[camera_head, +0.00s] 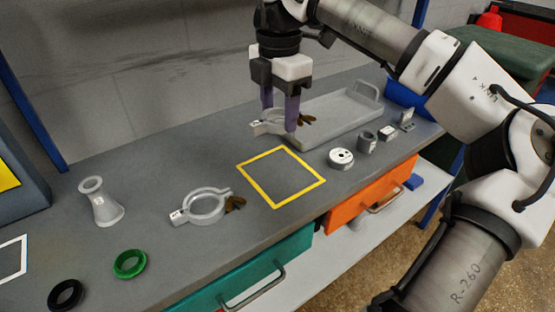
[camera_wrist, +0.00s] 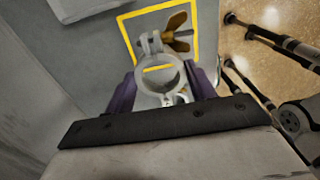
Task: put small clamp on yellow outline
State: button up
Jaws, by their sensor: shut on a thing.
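The small clamp (camera_head: 259,128) is a light grey ring with a brownish wing nut. In the wrist view the clamp (camera_wrist: 138,79) sits between the purple fingers of my gripper (camera_wrist: 160,76), wing nut pointing away. The yellow outline (camera_head: 256,188) is an empty square on the bench top. It also shows behind the clamp in the wrist view (camera_wrist: 195,38), where the clamp partly covers it.
A larger clamp (camera_head: 205,208) lies left of the outline. A grey tray (camera_head: 335,112) stands behind it, and a white round part (camera_head: 341,158) and a grey cylinder (camera_head: 367,142) stand to its right. A flanged tube (camera_head: 101,205), green ring (camera_head: 130,263) and black ring (camera_head: 65,295) are far left.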

aim_at(278, 172)
notch_tip(278, 172, down, 12)
jog(key=shift+r, duration=0.15)
dwell(0.3)
jog(key=o, duration=1)
notch_tip(278, 172, up, 12)
